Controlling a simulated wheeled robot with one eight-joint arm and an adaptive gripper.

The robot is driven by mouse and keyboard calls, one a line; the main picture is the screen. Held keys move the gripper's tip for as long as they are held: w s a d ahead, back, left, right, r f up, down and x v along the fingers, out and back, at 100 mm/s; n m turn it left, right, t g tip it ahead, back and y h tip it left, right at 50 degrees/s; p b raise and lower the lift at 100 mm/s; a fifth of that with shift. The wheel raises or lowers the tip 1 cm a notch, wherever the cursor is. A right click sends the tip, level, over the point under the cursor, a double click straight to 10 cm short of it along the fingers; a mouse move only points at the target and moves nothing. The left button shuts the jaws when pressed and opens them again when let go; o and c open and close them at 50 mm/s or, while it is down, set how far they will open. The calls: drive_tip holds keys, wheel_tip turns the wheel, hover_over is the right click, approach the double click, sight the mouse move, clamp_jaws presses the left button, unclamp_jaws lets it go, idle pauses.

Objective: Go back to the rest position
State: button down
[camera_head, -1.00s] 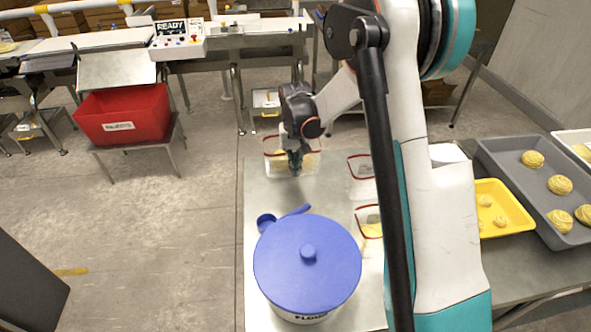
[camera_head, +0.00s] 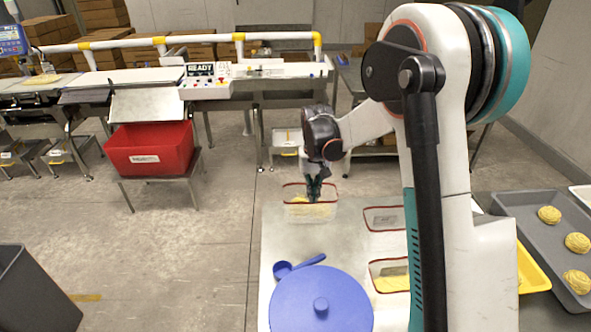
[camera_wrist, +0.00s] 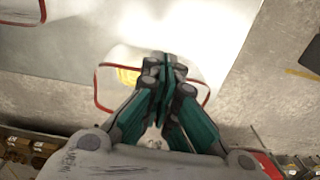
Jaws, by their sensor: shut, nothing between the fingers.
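My gripper (camera_head: 314,188) is shut and empty. In the head view its fingers point down in front of or over the far clear container with a red rim (camera_head: 296,212), which holds something yellow. In the wrist view the shut teal fingers (camera_wrist: 165,62) cover the middle of that container (camera_wrist: 97,80), and some yellow content shows to their left. I cannot tell how high the fingertips are above it. My arm reaches out from the right over the steel table (camera_head: 285,238).
A blue-lidded flour tub (camera_head: 300,300) and blue scoop (camera_head: 285,268) are near. Two more red-rimmed containers (camera_head: 383,216) (camera_head: 390,278) stand right. A grey tray (camera_head: 520,215) with dough pieces and a yellow tray (camera_head: 532,270) lie beyond my arm. A red bin (camera_head: 150,150) and the conveyor (camera_head: 120,78) are left and behind.

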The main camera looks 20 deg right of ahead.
drive_tip(key=s+a+r+n+t+b, duration=0.1)
drive_tip(key=s+a+r+t+b, duration=0.15)
drive_tip(key=s+r, duration=1.15)
drive_tip(key=s+f+n+t+b, duration=0.1)
drive_tip(key=s+t, duration=0.3)
drive_tip(key=s, duration=1.1)
drive_tip(key=shift+s+a+f+n+t, duration=0.2)
drive_tip(key=shift+a+n+t, duration=0.1)
drive_tip(key=shift+t, duration=0.05)
